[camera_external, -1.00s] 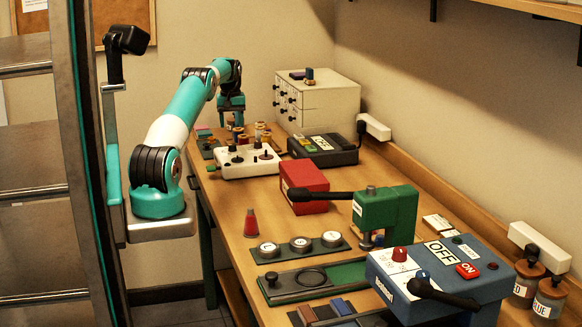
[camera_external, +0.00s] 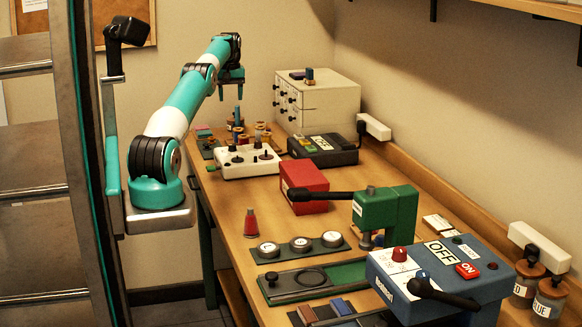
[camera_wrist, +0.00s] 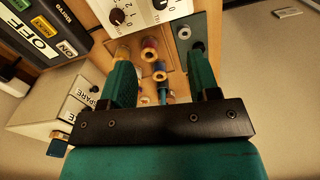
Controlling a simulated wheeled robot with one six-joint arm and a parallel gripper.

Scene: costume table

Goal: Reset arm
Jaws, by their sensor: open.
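My arm reaches from its base over the far left end of the table. My gripper (camera_external: 232,92) hangs above a group of spools and pegs, clear of the table. In the wrist view my gripper (camera_wrist: 163,72) shows two teal fingers set wide apart, with nothing held between them. Below and between them are a dark red spool (camera_wrist: 149,46) and a blue peg-like piece (camera_wrist: 160,78). The blue piece also stands upright in the external view (camera_external: 237,116), under my gripper.
A white knobbed box (camera_external: 248,163), a black device marked OFF (camera_external: 325,150) and a white drawer cabinet (camera_external: 325,100) stand near the spools. A red box (camera_external: 304,183), green press (camera_external: 388,210) and blue control box (camera_external: 440,275) stand nearer. Air above the table is free.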

